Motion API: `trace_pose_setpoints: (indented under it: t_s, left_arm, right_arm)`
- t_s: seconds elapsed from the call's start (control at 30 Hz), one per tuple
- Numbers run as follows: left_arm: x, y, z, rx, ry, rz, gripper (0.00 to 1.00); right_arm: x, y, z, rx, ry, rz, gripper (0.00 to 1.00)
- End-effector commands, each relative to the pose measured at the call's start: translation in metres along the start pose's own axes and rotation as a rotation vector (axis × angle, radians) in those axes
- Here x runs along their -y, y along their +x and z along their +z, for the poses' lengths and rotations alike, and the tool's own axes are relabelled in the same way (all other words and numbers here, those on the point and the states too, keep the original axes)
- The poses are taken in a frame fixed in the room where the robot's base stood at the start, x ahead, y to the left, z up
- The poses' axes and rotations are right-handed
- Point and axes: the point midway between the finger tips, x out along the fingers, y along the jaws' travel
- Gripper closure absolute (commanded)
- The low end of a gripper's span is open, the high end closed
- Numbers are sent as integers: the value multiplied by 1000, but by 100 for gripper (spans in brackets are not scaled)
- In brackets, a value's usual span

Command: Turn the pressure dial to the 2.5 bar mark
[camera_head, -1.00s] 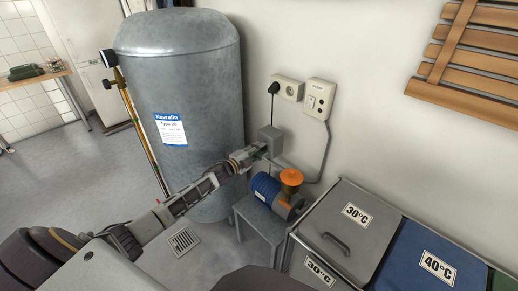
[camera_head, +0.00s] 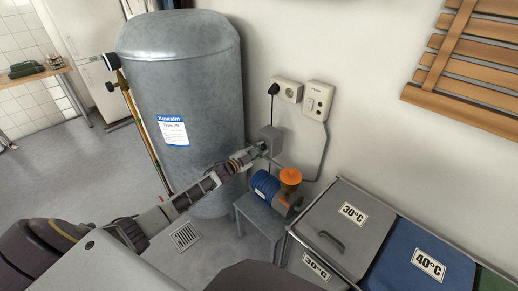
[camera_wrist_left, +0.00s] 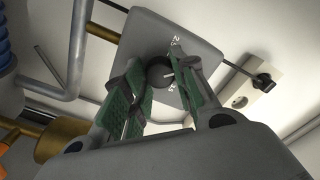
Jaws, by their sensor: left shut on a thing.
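The pressure dial is a small dark round knob (camera_wrist_left: 158,72) with a short white pointer line, on the face of a grey box (camera_wrist_left: 190,40). White scale marks stand around it, too small and partly hidden to read surely. My left gripper (camera_wrist_left: 166,78) has its green-padded fingers on either side of the knob, shut on it. In the head view the same grey box (camera_head: 270,138) sits beside the tank near the wall, with my left gripper (camera_head: 258,151) at its front. The dial itself is hidden there. My right gripper is not in view.
A large grey tank (camera_head: 190,85) stands left of the box. A blue pump (camera_head: 267,188) with an orange top (camera_head: 290,176) sits on a small grey stand (camera_head: 262,218) below. Wall sockets (camera_head: 287,89) are above. Laundry bins (camera_head: 335,225) stand at right.

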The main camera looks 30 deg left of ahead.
Motion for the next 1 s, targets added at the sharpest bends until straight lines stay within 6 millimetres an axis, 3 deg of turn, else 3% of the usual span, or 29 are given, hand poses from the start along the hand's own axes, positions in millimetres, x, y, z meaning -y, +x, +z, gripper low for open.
trace_pose_setpoints:
  t_s: [0.37, 0.7, 1.0]
  left_arm:
    - [-1, 0, -2, -1, -196, 3, 96]
    - [0, 0, -2, -1, -500, 3, 96]
    - [0, 0, -1, 0, -730, 2, 96]
  right_arm:
    - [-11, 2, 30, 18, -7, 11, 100]
    - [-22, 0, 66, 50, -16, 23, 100]
    - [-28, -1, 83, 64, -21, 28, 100]
